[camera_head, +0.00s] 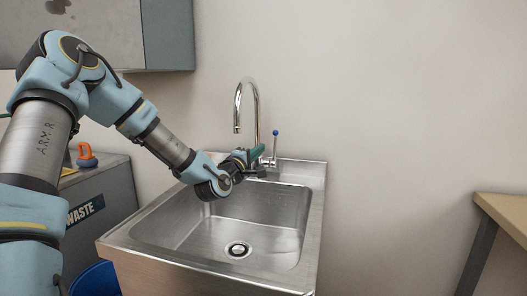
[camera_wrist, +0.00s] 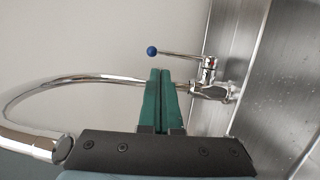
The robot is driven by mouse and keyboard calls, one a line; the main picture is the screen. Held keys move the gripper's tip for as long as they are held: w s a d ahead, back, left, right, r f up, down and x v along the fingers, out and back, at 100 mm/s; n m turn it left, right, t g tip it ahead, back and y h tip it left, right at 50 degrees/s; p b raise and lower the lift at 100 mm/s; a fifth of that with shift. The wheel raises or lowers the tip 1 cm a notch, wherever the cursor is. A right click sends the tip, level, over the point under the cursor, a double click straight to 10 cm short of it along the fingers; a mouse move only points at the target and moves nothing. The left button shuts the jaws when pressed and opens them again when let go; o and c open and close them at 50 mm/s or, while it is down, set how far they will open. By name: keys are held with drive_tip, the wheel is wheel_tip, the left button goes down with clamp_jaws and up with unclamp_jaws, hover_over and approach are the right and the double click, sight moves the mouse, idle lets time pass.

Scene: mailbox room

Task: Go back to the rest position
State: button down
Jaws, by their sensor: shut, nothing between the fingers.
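My gripper (camera_head: 258,151) reaches over the back left of a steel sink, close to the faucet. Its two green fingers (camera_wrist: 160,100) are together with nothing between them in the wrist view. The faucet (camera_head: 256,105) has a tall curved chrome spout and a lever with a blue knob (camera_head: 276,133). In the wrist view the lever's blue knob (camera_wrist: 152,50) shows just beyond the fingertips, and the faucet body (camera_wrist: 208,75) is to their right. I cannot tell whether the fingers touch the faucet. No water is seen running from the spout.
The sink basin (camera_head: 190,232) is empty, with a drain in its floor. A grey waste bin (camera_head: 108,193) with an orange item (camera_head: 87,155) on top and a blue bucket (camera_head: 95,280) stand left. A cabinet (camera_head: 168,35) hangs above left. A wooden table (camera_head: 508,212) is at right.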

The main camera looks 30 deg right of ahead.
drive_tip(key=s+a+f+m+g+y+p, duration=0.1)
drive_tip(key=a+f+m+g+y, duration=0.2)
drive_tip(key=a, duration=0.4)
drive_tip(key=s+a+f+m+y+p, duration=0.1)
drive_tip(key=s+a+f+m+y, duration=0.1)
drive_tip(key=a+f+y, duration=0.45)
drive_tip(key=s+a+m+g+y+p, duration=0.1)
drive_tip(key=s+a, duration=0.1)
drive_tip(key=a, duration=0.5)
drive_tip(key=s+a+r+g+y+p, duration=0.1)
drive_tip(key=s+a+y, duration=0.1)
drive_tip(key=a, duration=0.6)
drive_tip(key=s+a+r+m+g+y+p, duration=0.1)
drive_tip(key=s+a+y, duration=0.1)
drive_tip(key=a, duration=0.6)
drive_tip(key=shift+s+r+m+g, duration=0.15)
drive_tip(key=shift+s+m+g, duration=0.2)
drive_tip(key=shift+s, duration=0.5)
drive_tip(key=s+a+r+g+y+p, duration=0.1)
drive_tip(key=s+a+r+g, duration=0.1)
drive_tip(key=s+a, duration=0.4)
drive_tip(key=shift+s+g, duration=0.35)
drive_tip(key=shift+s, duration=0.5)
drive_tip(key=shift+r, duration=0.1)
